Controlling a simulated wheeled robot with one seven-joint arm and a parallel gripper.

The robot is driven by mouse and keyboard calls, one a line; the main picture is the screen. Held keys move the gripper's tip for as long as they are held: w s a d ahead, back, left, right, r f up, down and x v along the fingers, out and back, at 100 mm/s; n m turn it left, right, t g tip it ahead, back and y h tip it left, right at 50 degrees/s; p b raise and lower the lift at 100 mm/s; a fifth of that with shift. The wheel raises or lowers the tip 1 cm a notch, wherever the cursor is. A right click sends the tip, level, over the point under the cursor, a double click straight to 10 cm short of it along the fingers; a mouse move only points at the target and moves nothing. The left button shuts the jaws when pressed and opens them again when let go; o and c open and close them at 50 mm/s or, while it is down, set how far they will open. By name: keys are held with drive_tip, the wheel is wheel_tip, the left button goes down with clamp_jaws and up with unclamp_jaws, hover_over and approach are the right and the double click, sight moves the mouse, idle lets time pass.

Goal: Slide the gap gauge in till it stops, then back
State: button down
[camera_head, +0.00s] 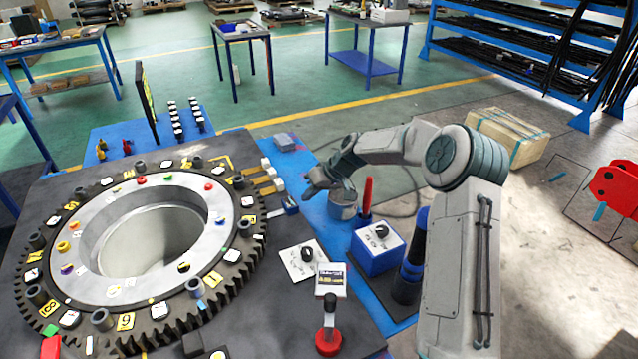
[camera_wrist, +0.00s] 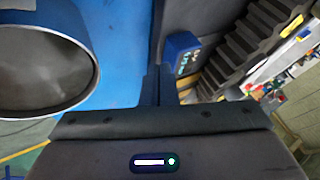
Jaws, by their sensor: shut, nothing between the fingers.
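My gripper (camera_head: 310,188) is shut and empty, above the blue strip at the right side of the big toothed ring (camera_head: 248,245). In the wrist view its fingers (camera_wrist: 158,78) lie together. A small blue block with a dark marked face (camera_wrist: 182,52) shows just beyond the fingertips, close to the ring's teeth. It also shows in the head view (camera_head: 290,207), just left of and below the gripper. It may be the gap gauge, but I cannot tell for sure. I cannot tell whether the fingers touch it.
A round metal pot (camera_head: 343,206) stands just right of my gripper. A red upright handle (camera_head: 367,195) and a blue box with a black knob (camera_head: 378,250) stand farther right. A red-based lever (camera_head: 329,335) stands at the front. Several light-ended pieces (camera_head: 268,172) lie beside the ring.

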drive_tip(key=shift+x, duration=1.1)
drive_tip(key=shift+a, duration=0.1)
